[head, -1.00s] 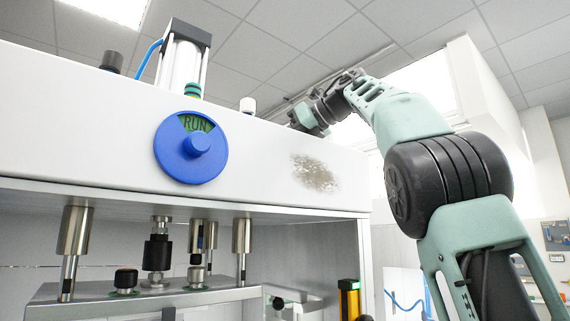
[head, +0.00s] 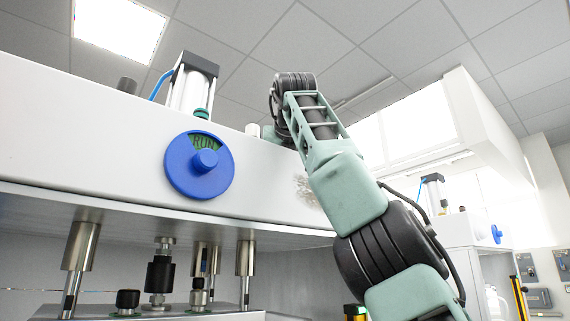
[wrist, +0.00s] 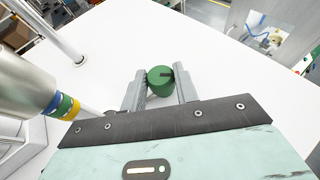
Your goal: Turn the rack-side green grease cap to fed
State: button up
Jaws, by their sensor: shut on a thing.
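The green grease cap (wrist: 158,82) stands on the white top surface of the press (wrist: 225,75) in the wrist view. It is a short round cap with a dark mark on its upper face, toward the right. My gripper (wrist: 161,88) has one finger on each side of the cap and is shut on it. In the head view my gripper and this cap are hidden behind my own arm and the top edge of the press. Any markings around the cap are too small to read.
In the wrist view, a metal cylinder with coloured rings (wrist: 40,90) stands close on the left, and a thin post (wrist: 75,45) rises beyond it.

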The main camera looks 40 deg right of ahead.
jog(key=shift+m+g+h, duration=0.4)
jog(key=shift+m+h, duration=0.2)
jog(key=o, duration=1)
jog(key=shift+a, duration=0.1)
jog(key=shift+p+v, duration=1.85)
jog(key=shift+v, duration=6.85)
jog(key=shift+f, duration=0.1)
